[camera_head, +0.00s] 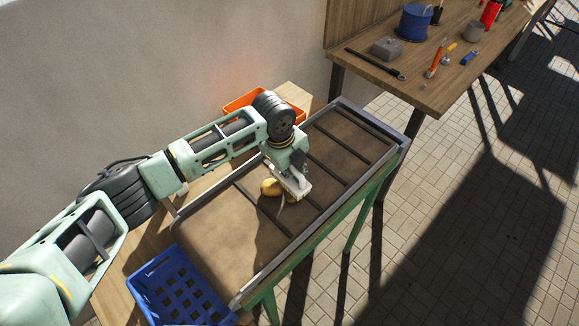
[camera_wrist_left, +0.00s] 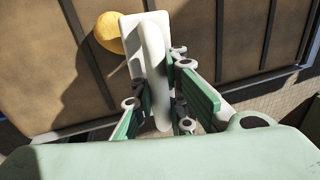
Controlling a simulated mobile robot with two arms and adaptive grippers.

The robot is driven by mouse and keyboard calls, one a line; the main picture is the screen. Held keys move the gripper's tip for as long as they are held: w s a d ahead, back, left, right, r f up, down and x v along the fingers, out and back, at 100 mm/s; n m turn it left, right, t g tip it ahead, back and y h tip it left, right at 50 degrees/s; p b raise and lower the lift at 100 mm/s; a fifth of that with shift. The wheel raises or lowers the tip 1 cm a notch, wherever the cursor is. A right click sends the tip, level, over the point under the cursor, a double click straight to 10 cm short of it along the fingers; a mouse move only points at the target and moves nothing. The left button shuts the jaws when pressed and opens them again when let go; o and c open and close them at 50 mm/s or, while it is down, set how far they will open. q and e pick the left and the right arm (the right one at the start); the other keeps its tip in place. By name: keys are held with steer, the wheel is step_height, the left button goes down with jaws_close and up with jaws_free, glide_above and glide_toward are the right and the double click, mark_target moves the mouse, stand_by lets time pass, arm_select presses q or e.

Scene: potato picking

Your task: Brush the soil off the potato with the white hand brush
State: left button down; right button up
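The potato (camera_head: 270,187) is a small yellow-brown lump on the brown belt of a sorting conveyor (camera_head: 245,283). It also shows at the upper left in the left wrist view (camera_wrist_left: 108,33). My left gripper (camera_head: 287,166) is over the belt, shut on the white hand brush (camera_head: 293,184). In the left wrist view, the brush (camera_wrist_left: 153,60) stands between my green fingers (camera_wrist_left: 160,105), with its white head beside the potato and overlapping its right edge. I cannot tell whether they touch. Soil on the potato is too small to make out. My right gripper is not in view.
Dark bars cross the belt, and a metal rim edges it. A blue crate (camera_head: 178,290) stands at the conveyor's near left end. An orange crate (camera_head: 240,102) is behind it. A wooden workbench (camera_head: 425,85) with several tools is at the upper right.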

mark_target(297, 175)
arm_select(q)
steer(key=shift+s+d+f, duration=0.1)
steer(key=shift+s+d, duration=0.25)
steer(key=shift+s, duration=0.25)
steer(key=shift+s+d+p, duration=0.35)
steer(key=shift+s+p, duration=0.2)
steer(key=shift+p, duration=0.1)
steer(key=shift+s+d, duration=0.2)
steer(key=shift+s, duration=0.05)
steer(key=shift+w+a, duration=0.5)
steer(key=shift+w, duration=0.2)
steer(key=shift+w+a, duration=0.1)
steer(key=shift+w, duration=0.2)
steer(key=v, duration=0.1)
steer(key=p+v, duration=0.2)
steer(key=shift+w+d+r, duration=0.25)
steer(key=shift+d, duration=0.05)
steer(key=shift+r, duration=0.25)
steer(key=shift+w+d+v, duration=0.1)
steer(key=shift+d+v, duration=0.05)
steer(key=shift+v, duration=0.7)
steer(key=shift+w+d+v, duration=0.1)
steer(key=shift+w+v, duration=0.05)
steer(key=shift+v, duration=0.75)
